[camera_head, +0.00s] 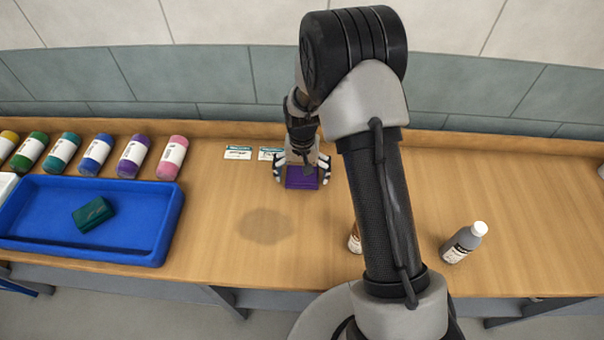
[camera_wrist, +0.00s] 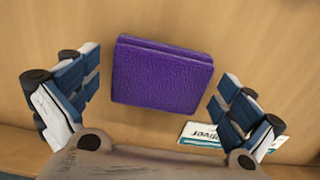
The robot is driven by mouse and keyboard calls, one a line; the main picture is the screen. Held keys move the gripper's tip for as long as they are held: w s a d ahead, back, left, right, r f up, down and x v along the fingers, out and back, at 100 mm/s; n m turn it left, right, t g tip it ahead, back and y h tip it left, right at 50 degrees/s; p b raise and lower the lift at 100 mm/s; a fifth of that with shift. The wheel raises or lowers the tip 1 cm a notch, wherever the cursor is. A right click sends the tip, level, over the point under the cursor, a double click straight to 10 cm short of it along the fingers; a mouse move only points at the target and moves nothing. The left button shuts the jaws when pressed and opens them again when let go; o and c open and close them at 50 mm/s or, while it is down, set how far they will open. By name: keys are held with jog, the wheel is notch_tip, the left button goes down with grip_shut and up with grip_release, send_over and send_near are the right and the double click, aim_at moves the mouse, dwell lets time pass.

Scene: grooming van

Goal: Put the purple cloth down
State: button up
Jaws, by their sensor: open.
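The purple cloth (camera_head: 302,178) is a folded, flat block toward the back of the wooden counter, just in front of the small cards. In the wrist view the purple cloth (camera_wrist: 162,80) appears to lie flat on the wood, slightly turned. My gripper (camera_head: 302,170) is over it with the fingers spread to either side. In the wrist view my gripper (camera_wrist: 155,92) is open, with a visible gap between the cloth and each finger. The wrist hides part of the cloth's far side in the head view.
White cards (camera_head: 238,153) lie near the back edge. A grey bottle (camera_head: 462,244) stands right; a brown bottle (camera_head: 354,240) is partly behind my arm. A damp-looking patch (camera_head: 265,226) marks the counter.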

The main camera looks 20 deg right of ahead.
notch_tip(320, 180, up, 12)
jog(key=r+p, duration=0.1)
jog(key=p, duration=0.2)
notch_tip(320, 180, up, 9)
jog(key=t, duration=0.1)
send_over(302, 174)
jog(key=s, duration=0.4)
jog(key=s+r+n+t, duration=0.1)
jog(key=s+r, duration=0.5)
jog(key=s, duration=0.6)
jog(key=s+r+n+t, duration=0.2)
jog(key=s+r, duration=0.3)
jog(key=s, duration=0.6)
jog(key=shift+s+r+n+t, duration=0.3)
jog(key=shift+s+r, duration=0.1)
